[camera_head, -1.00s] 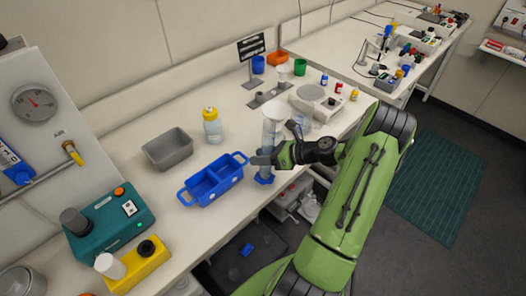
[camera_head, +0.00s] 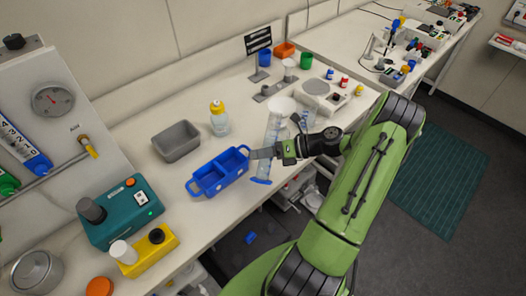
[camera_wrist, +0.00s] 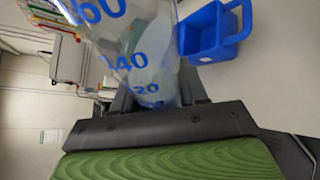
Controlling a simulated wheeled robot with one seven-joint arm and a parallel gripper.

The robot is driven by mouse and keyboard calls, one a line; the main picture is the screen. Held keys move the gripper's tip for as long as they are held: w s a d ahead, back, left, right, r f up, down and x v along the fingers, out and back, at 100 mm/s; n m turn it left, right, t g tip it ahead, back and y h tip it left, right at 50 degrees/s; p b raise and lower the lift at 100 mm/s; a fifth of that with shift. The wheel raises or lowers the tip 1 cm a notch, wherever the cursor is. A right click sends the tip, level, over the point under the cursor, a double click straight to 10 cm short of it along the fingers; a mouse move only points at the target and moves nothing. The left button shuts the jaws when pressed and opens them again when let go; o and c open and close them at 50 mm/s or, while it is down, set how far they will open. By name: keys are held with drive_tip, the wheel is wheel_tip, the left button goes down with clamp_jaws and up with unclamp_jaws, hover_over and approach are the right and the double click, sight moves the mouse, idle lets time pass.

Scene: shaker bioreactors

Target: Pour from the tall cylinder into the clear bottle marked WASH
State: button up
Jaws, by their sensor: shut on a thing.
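My gripper (camera_head: 264,153) is shut on the tall clear cylinder (camera_head: 272,130), low on its body. The cylinder has a pale wide top and a blue foot, and leans with its top to the right, at the bench's front edge. In the wrist view the cylinder (camera_wrist: 140,55) shows blue scale numbers and pale contents between my fingers. A clear bottle (camera_head: 308,114) stands behind the cylinder and gripper, partly hidden. A second clear bottle with a yellow cap (camera_head: 219,122) stands left of the cylinder. I cannot read WASH on either.
A blue divided carrier (camera_head: 218,178) stands just left of my gripper, with a grey tub (camera_head: 176,141) behind it. A balance-like device (camera_head: 318,92) and small coloured bottles stand to the right. A metal stand (camera_head: 268,90) is behind. Bare bench lies around the yellow-capped bottle.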

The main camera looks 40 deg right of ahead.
sight(264, 144)
drive_tip(key=shift+r+m+y+p, duration=0.45)
drive_tip(key=shift+r+p, duration=0.25)
drive_tip(key=shift+r, duration=0.25)
drive_tip(key=r+p, duration=0.1)
drive_tip(key=p, duration=0.1)
drive_tip(key=r+m+p, duration=0.1)
drive_tip(key=p, duration=0.1)
drive_tip(key=w+d+r+y+p, duration=0.1)
drive_tip(key=p, duration=0.1)
drive_tip(key=shift+d+r+m+g, duration=0.1)
drive_tip(key=shift+r+m+g, duration=0.05)
drive_tip(key=shift+m+g, duration=0.2)
drive_tip(key=shift+s, duration=0.1)
drive_tip(key=shift+r+m+y, duration=0.35)
drive_tip(key=shift+r+m, duration=0.35)
drive_tip(key=shift+m, duration=0.1)
drive_tip(key=shift+r, duration=0.15)
drive_tip(key=shift+r+m+y, duration=0.4)
drive_tip(key=shift+r+m, duration=0.2)
drive_tip(key=shift+r, duration=0.1)
drive_tip(key=shift+d+r+m+y, duration=0.1)
drive_tip(key=shift+r+m+y, duration=0.2)
drive_tip(key=shift+r+m, duration=0.4)
